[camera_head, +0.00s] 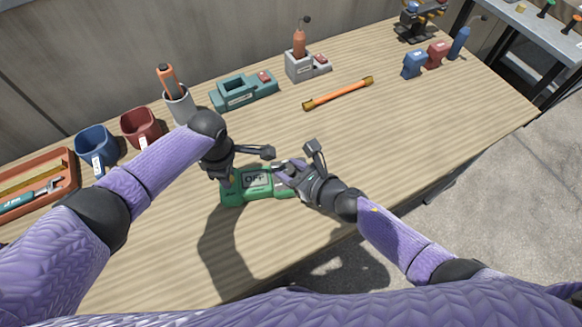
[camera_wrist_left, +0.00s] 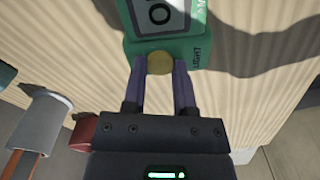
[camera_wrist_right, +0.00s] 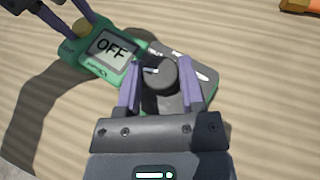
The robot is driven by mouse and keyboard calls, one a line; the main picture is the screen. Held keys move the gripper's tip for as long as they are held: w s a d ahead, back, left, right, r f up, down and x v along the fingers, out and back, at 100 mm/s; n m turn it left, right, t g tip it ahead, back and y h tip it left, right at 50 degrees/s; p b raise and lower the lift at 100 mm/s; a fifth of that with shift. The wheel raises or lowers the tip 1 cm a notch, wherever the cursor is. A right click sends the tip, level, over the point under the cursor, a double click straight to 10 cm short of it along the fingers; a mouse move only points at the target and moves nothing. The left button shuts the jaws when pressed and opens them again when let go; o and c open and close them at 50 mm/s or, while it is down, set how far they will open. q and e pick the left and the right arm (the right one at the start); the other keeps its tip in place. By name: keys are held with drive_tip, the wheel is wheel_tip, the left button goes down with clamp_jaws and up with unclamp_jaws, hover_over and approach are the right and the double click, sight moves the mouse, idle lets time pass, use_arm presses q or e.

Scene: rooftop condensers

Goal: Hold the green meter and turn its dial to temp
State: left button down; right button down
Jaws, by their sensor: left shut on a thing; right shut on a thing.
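The green meter (camera_head: 236,197) lies on the wooden table near its front edge. Its screen (camera_wrist_right: 112,46) reads OFF. My left gripper (camera_head: 229,181) is at the meter's left end, its fingers shut on either side of a round yellow button (camera_wrist_left: 160,63) beside the word LIGHT. My right gripper (camera_head: 284,172) is over the meter's right part, its fingers shut on either side of the dark round dial (camera_wrist_right: 158,76). The dial's white mark points left, toward the screen, in the right wrist view. Labels around the dial are partly hidden by the dial and fingers.
Behind stand blue (camera_head: 96,147) and red (camera_head: 141,127) mugs, a grey cup (camera_head: 180,107) with an orange-handled tool, a teal device (camera_head: 243,92) and a grey holder (camera_head: 300,66). An orange rod (camera_head: 338,93) lies beyond my right gripper. The table right of the meter is clear.

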drive_tip(key=m+t+h, duration=0.1)
drive_tip(key=m+h, duration=0.1)
drive_tip(key=m+t+h, duration=0.1)
drive_tip(key=h, duration=0.1)
drive_tip(key=m+h, duration=0.1)
drive_tip(key=m, duration=0.1)
drive_tip(key=shift+s+a+m+t+h, duration=0.1)
drive_tip(key=shift+a+m+t+h, duration=0.2)
drive_tip(key=shift+t+h, duration=0.1)
drive_tip(key=shift+d, duration=0.1)
drive_tip(key=shift+c, duration=1)
unclamp_jaws()
drive_tip(key=shift+s, duration=0.1)
